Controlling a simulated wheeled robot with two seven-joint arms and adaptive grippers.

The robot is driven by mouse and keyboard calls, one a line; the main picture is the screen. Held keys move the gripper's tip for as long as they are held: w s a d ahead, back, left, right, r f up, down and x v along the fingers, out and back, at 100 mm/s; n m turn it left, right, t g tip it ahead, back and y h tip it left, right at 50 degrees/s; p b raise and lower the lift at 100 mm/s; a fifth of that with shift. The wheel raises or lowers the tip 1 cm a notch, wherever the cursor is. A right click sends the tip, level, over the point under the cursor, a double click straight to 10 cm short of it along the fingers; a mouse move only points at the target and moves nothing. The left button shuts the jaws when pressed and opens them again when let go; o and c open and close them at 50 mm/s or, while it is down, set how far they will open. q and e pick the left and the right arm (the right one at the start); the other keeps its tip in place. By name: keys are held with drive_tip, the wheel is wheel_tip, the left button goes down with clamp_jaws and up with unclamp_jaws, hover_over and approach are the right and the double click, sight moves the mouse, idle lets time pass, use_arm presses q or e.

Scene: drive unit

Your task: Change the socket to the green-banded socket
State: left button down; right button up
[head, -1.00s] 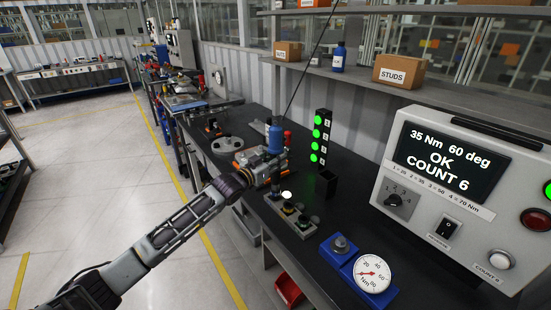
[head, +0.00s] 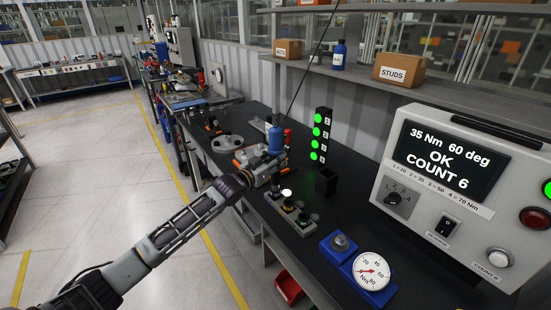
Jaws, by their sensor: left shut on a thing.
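A blue-bodied power tool (head: 275,141) stands upright over the near edge of the bench, with a dark cable rising from it. My left gripper (head: 257,174) is at the tool's lower part and is shut on it; the fingers are small and partly hidden. A socket tray (head: 313,226) lies just right of the gripper. It holds several small pieces, one with a bright white top (head: 286,192) and others that look dark. I cannot make out a green band on any of them, nor the socket on the tool. My right gripper is not in view.
An orange-and-grey unit (head: 250,158) sits behind the gripper. A light stack (head: 320,137) shows green lamps beside a black open box (head: 327,182). A blue-based gauge (head: 371,271) and the controller (head: 440,190), reading "OK COUNT 6", stand right. A red bin (head: 288,287) is below.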

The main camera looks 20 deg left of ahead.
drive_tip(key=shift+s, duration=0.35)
use_arm(q)
drive_tip(key=shift+f, duration=0.1)
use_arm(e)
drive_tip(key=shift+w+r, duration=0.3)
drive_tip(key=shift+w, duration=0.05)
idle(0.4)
use_arm(q)
drive_tip(key=shift+p, duration=0.35)
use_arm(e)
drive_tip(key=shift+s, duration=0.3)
use_arm(q)
drive_tip(key=shift+f, duration=0.1)
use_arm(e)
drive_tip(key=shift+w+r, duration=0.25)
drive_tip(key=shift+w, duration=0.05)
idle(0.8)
use_arm(q)
drive_tip(key=shift+f+p, duration=0.1)
drive_tip(key=shift+p, duration=0.25)
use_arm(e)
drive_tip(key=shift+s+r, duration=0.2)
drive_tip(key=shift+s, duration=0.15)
use_arm(q)
drive_tip(key=shift+f, duration=0.15)
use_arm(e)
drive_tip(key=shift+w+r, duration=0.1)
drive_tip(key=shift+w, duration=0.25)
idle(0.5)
